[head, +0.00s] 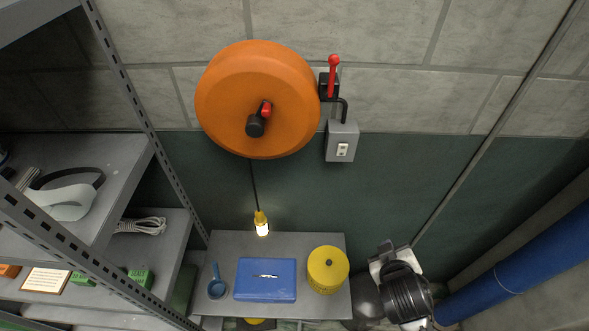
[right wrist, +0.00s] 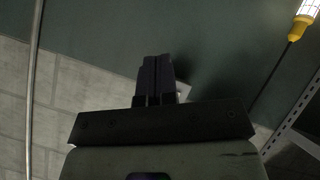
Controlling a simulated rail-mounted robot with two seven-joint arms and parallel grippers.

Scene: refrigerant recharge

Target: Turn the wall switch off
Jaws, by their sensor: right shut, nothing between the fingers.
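The wall switch (head: 342,149) is a small white switch on the front of a grey metal box (head: 341,130) on the wall, right of the orange reel. In the head view nothing covers the switch. My right arm is at the lower right of that view, below and right of the box and well apart from it; its fingertips cannot be made out there. In the right wrist view my right gripper (right wrist: 157,60) is shut and empty, with the green and grey wall behind it. The switch cannot be made out in that view. My left gripper is in neither view.
A red-handled lever (head: 333,75) sits just above the box. The big orange reel (head: 257,100) sticks out left of it. A lit lamp (head: 261,222) hangs over a grey table with a blue case (head: 265,279) and yellow canister (head: 327,270). Wall right of the box is clear.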

